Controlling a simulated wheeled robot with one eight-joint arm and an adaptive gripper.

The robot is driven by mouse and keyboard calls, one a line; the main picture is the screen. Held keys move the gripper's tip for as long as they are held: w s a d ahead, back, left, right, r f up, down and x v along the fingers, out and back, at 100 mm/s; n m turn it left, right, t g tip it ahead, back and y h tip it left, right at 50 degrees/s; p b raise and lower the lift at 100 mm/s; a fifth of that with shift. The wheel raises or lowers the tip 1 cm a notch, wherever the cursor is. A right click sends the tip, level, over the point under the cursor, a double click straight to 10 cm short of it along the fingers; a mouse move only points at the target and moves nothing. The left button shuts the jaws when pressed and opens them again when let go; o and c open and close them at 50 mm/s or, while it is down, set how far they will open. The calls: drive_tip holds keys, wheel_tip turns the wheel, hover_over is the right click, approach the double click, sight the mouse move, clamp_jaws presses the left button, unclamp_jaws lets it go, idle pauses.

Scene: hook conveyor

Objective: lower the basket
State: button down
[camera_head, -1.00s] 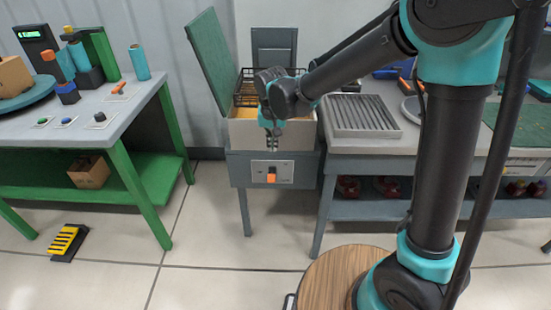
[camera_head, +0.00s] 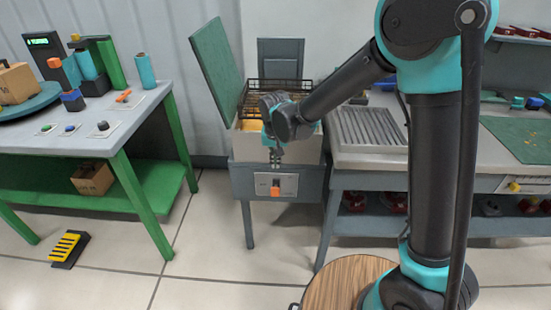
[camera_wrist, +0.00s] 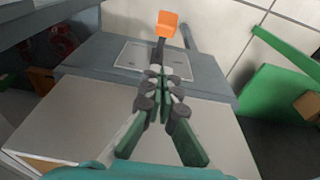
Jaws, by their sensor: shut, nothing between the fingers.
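A black wire basket (camera_head: 287,88) sits at the mouth of a pale box-shaped unit (camera_head: 305,146), its upper part showing above the rim. My arm hides part of it. On the unit's front, a light panel (camera_head: 290,181) carries a lever with an orange knob (camera_head: 276,191). The knob (camera_wrist: 166,24) also shows in the wrist view, on a dark stem. My gripper (camera_head: 275,160) is shut and empty, in front of the unit and just above the lever. In the wrist view its fingertips (camera_wrist: 157,74) point toward the lever stem; I cannot tell whether they touch it.
A green lid (camera_head: 217,68) stands open left of the basket. A grey bench with a ribbed tray (camera_head: 368,127) adjoins on the right. A green-legged table (camera_head: 125,118) stands left, with a yellow-black pedal (camera_head: 68,248) on the floor. The floor before the unit is clear.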

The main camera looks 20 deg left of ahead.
sight(275, 188)
drive_tip(key=f, duration=0.4)
drive_tip(key=shift+w+a+f, duration=0.1)
drive_tip(key=shift+w+f, duration=0.3)
drive_tip(key=s+f, duration=0.1)
drive_tip(key=f, duration=0.1)
drive_tip(key=shift+s+d+f, duration=0.2)
drive_tip(key=shift+s+f, duration=0.15)
drive_tip(key=shift+f, duration=0.05)
drive_tip(key=shift+s+d+f, duration=0.1)
drive_tip(key=shift+s+f, duration=0.2)
drive_tip(key=shift+f, duration=0.1)
